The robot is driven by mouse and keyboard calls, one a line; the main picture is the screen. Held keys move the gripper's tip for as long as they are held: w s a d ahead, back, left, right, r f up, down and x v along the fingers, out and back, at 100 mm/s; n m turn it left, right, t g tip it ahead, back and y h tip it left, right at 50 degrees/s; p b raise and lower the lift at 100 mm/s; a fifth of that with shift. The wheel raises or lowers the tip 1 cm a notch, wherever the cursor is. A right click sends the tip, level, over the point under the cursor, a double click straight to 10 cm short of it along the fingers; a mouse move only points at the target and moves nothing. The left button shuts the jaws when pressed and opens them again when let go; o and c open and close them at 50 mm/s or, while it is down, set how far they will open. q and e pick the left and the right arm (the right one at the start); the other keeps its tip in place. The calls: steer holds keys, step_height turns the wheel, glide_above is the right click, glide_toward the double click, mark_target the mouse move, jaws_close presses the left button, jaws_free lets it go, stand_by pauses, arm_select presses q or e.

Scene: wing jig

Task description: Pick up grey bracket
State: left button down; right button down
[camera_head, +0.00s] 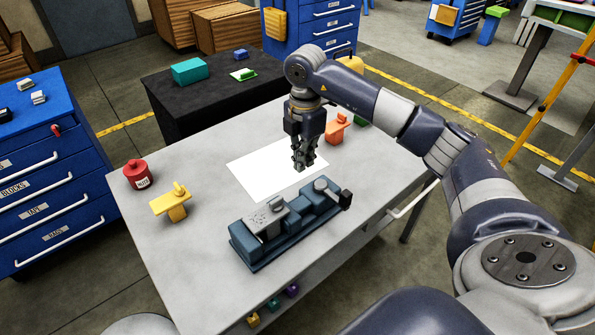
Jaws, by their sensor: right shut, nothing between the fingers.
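My right gripper (303,163) points down over the white sheet (265,176) on the light grey table, its fingers closed with nothing held. A grey speckled piece (266,217), which looks like the grey bracket, sits on the left part of the dark blue fixture (290,229). A second, smaller grey rounded piece (322,185) is at the fixture's right end. Both lie nearer the table's front than the gripper and apart from it. Whether either is clamped cannot be told. My left gripper is out of the picture.
A yellow bracket (172,203) and a red pot (137,174) stand at the table's left. An orange bracket (337,130) stands just behind and right of my gripper, with a green piece (361,121) beyond. A black bench (210,97) and blue drawers (50,175) stand around.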

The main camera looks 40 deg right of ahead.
steer(key=a+f+p, duration=0.1)
steer(key=f, duration=0.2)
steer(key=a+f+p, duration=0.1)
steer(key=f+p, duration=0.1)
steer(key=f, duration=0.1)
steer(key=a+f+p, duration=0.1)
steer(key=a+f, duration=0.1)
steer(key=shift+s+f, duration=0.25)
steer(key=shift+f, duration=0.15)
steer(key=shift+a, duration=0.95)
